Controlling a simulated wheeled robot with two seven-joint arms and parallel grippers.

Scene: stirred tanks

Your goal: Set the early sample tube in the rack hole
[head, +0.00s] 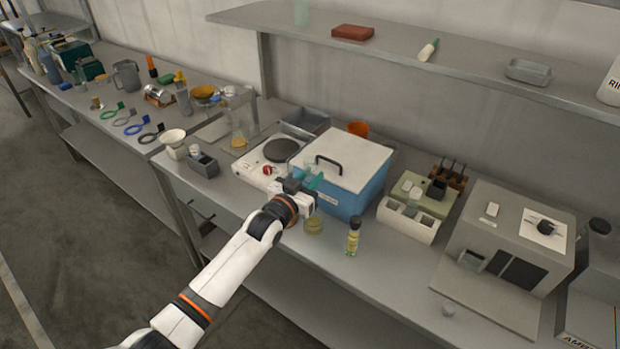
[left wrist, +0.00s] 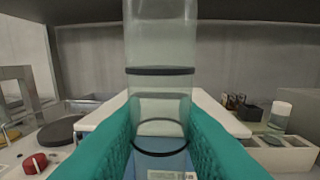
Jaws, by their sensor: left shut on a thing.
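My left gripper (head: 308,186) is shut on a clear tube (left wrist: 160,45), held upright in front of the blue box. In the head view the tube is mostly hidden by the gripper. A white rack-like block (head: 408,222) with openings stands to the right, apart from the gripper; it also shows in the left wrist view (left wrist: 268,158). My right gripper is not in view.
A blue box (head: 335,190) with a pale handled lid stands right behind the gripper. A hotplate (head: 262,165) is to its left. A grey instrument (head: 515,240) is farther right.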

